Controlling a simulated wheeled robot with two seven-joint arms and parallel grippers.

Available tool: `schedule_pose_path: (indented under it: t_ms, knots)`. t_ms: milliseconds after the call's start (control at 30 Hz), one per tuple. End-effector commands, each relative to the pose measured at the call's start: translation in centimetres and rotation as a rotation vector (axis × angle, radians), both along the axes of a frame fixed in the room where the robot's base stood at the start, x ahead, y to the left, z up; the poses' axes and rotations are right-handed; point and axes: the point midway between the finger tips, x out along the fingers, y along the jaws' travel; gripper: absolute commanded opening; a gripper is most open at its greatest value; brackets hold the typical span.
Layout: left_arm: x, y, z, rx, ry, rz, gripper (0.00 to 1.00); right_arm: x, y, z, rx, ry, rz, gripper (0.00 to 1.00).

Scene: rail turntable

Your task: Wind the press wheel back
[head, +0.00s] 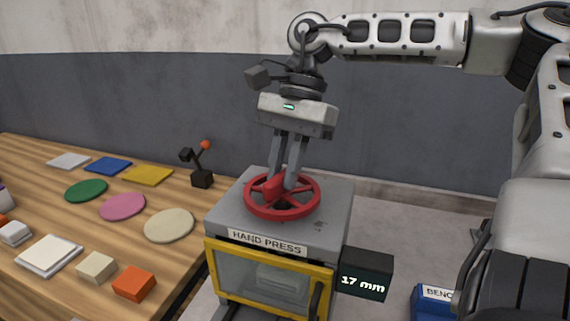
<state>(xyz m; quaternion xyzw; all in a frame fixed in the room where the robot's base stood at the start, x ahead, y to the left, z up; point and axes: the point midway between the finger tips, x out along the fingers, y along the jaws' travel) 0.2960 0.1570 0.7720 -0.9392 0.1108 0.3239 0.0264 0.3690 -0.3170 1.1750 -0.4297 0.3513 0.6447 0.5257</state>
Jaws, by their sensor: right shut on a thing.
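The red press wheel (312,205) lies flat on top of the grey hand press (333,203). My right gripper (281,185) reaches down from above and is shut on a red part of the wheel, inside its rim near the hub. A black display (366,274) on the press's right side reads 17 mm. The label "HAND PRESS" is on the front, above a yellow-framed window (325,268) that looks closed. My left gripper is not in view.
A wooden table (60,220) on the left holds coloured discs, flat squares and blocks. A small black device with an orange ball (203,165) stands at its right edge. A blue bin (432,300), its label partly hidden, stands at the lower right.

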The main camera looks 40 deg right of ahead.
Motion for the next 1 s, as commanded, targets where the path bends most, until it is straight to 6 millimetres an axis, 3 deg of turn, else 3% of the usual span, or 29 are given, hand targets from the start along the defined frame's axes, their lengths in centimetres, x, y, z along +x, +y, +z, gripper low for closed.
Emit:
schedule_pose_path:
  t_ms: [1000]
  knots:
    - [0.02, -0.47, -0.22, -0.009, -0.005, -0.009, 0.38, 0.54, 0.39, 0.09, -0.003, -0.004, 0.968, 0.00]
